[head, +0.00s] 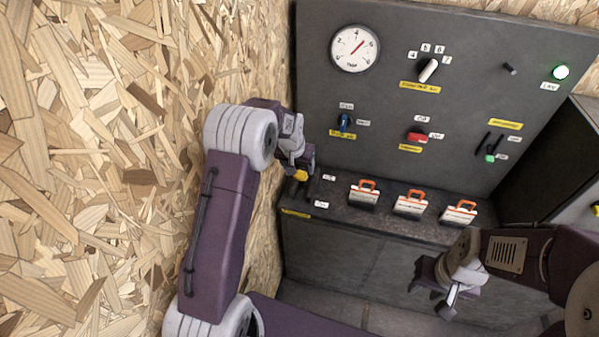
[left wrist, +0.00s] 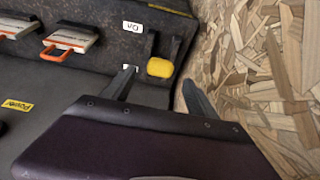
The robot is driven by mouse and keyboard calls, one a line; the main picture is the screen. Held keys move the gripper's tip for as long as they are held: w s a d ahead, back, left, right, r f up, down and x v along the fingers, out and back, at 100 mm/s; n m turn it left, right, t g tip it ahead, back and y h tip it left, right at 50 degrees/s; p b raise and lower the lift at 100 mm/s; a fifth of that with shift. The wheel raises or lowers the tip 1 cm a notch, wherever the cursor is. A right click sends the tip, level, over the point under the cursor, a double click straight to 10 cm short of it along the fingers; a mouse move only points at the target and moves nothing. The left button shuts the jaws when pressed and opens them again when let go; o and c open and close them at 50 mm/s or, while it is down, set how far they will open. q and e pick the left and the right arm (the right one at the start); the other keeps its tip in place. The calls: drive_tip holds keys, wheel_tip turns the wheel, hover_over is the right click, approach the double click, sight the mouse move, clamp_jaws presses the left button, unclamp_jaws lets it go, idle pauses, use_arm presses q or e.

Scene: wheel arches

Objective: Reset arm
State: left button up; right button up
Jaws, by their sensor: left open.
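My left gripper (head: 299,180) is by the left end of the console's ledge, close to the chipboard wall. The left wrist view shows its two dark fingers (left wrist: 160,92) apart, with a yellow-ended lever (left wrist: 160,67) in the gap between them beyond the tips. The lever's yellow end (head: 300,175) also shows in the head view, partly hidden by the gripper. I cannot tell whether the fingers touch it. My right gripper (head: 436,296) hangs at the lower right, in front of the console's lower face. Its finger gap is unclear.
The grey panel (head: 470,100) carries a gauge (head: 355,49), a selector knob (head: 428,70), a blue switch (head: 344,122), a red switch (head: 417,133) and a lit green lamp (head: 560,72). Three orange-handled blocks (head: 410,204) sit on the ledge. The chipboard wall (head: 100,150) closes off the left.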

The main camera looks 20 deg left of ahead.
use_arm(q)
drive_tip(key=shift+r, duration=0.15)
idle(0.3)
drive_tip(key=s+d+r, duration=0.4)
drive_tip(key=s+r, duration=0.3)
drive_tip(key=s, duration=0.1)
drive_tip(key=s+f+g, duration=0.1)
drive_tip(key=s+f, duration=0.2)
drive_tip(key=s, duration=0.7)
drive_tip(key=s+f+g, duration=0.2)
drive_tip(key=s, duration=0.8)
drive_tip(key=shift+d+f, duration=0.2)
drive_tip(key=shift+f, duration=0.2)
drive_tip(key=shift+s, duration=0.1)
